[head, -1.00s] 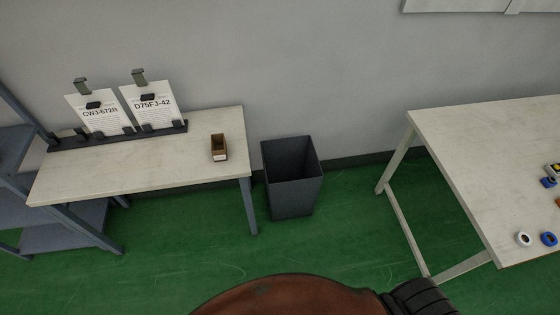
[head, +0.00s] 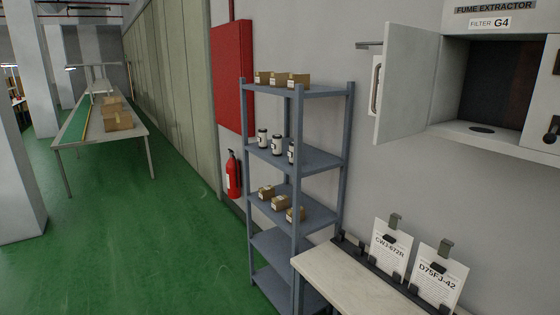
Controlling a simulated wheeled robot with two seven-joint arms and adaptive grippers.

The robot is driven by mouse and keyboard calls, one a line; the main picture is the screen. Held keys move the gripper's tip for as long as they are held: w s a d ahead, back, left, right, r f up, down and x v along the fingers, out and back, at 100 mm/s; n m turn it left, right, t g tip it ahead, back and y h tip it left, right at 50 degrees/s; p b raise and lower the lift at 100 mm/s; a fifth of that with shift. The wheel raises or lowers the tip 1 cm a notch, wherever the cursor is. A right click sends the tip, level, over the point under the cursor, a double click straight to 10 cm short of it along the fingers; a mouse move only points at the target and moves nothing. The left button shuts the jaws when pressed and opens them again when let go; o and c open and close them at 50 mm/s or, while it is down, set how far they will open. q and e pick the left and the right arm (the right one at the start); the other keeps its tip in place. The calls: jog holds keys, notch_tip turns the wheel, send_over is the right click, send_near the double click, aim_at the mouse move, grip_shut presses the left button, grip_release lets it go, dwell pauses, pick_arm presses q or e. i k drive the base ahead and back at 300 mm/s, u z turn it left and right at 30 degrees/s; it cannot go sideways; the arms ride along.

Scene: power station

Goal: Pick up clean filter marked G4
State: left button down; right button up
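No filter that I can read as marked G4 shows in the head view. A fume extractor cabinet (head: 470,75) hangs on the wall at the upper right, with a label (head: 490,23) reading "FILTER: G4". Its left door (head: 408,80) stands open and its inside is dark. A blue-grey shelf rack (head: 297,190) stands left of it. It holds small brown boxes on the top shelf (head: 283,79), white jars with dark lids (head: 276,144) below, and more small boxes (head: 279,202) on a lower shelf. Their labels are too small to read. Neither gripper is in view.
A pale table (head: 350,285) with two clipboards, CW3-672R (head: 390,247) and D75FJ-42 (head: 438,278), stands at the lower right. A fire extinguisher (head: 232,175) hangs left of the rack. A long bench (head: 135,130) with boxes stands far left. Green floor (head: 150,250) is clear between.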

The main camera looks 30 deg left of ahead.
aim_at(262, 144)
jog(key=u, duration=1.15)
